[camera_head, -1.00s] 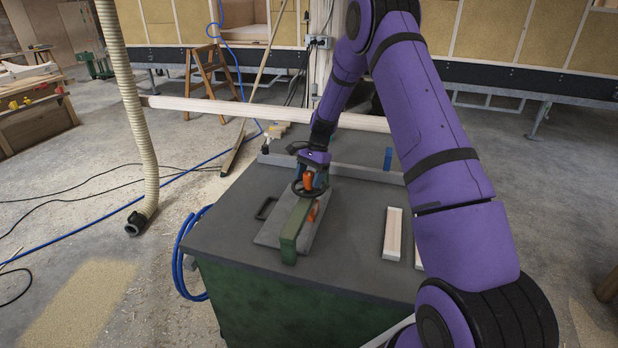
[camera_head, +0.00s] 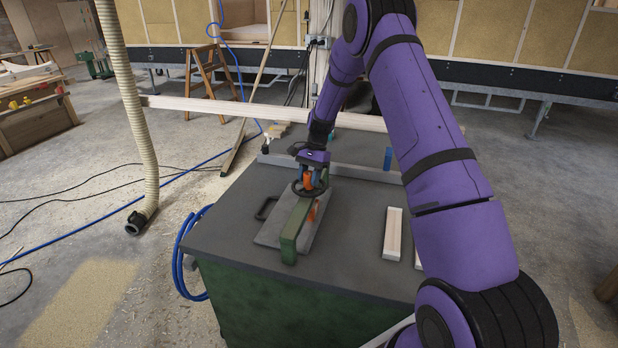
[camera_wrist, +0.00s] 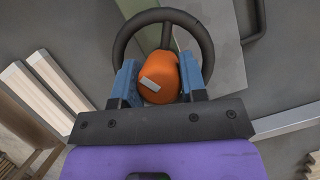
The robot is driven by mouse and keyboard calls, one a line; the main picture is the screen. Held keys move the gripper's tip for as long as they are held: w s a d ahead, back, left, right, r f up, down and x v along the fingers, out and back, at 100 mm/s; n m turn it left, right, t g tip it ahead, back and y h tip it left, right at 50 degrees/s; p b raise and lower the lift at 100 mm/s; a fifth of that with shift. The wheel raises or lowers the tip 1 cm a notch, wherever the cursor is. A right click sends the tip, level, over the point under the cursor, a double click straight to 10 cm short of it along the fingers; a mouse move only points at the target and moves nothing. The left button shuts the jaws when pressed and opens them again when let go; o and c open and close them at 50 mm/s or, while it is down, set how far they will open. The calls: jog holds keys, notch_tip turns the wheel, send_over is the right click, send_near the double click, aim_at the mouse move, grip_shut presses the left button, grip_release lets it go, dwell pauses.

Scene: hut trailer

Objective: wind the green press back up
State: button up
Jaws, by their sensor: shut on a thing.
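The green press (camera_head: 291,236) stands on a grey plate (camera_head: 272,232) on the dark-topped workbench. A black handwheel (camera_head: 298,192) sits at its far end, and an orange knob (camera_head: 308,181) stands up from the wheel's rim. My gripper (camera_head: 314,180) reaches down over the wheel. In the wrist view my blue fingers (camera_wrist: 159,85) are shut on the orange knob (camera_wrist: 157,70), one on each side. The black wheel (camera_wrist: 122,44) shows behind the knob. An orange part (camera_head: 314,211) shows on the press's right side. The press's underside is hidden from me.
Pale wood blocks (camera_head: 393,233) lie on the workbench (camera_head: 345,255) to the right. A grey rail (camera_head: 355,172) runs along its back, with a blue upright piece (camera_head: 388,159) behind it. A black handle (camera_head: 266,208) lies left of the press. A hose (camera_head: 142,130) hangs at left.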

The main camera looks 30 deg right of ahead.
jog(key=n+g+h, duration=0.1)
jog(key=n, duration=0.3)
jog(key=shift+n+g+h, duration=0.4)
jog(key=shift+n+h, duration=0.2)
jog(key=shift+n, duration=1.2)
jog(key=shift+r+n, duration=0.1)
jog(key=shift+n, duration=0.2)
jog(key=o, duration=0.9)
jog(key=v, duration=1)
jog(key=shift+w+r, duration=0.3)
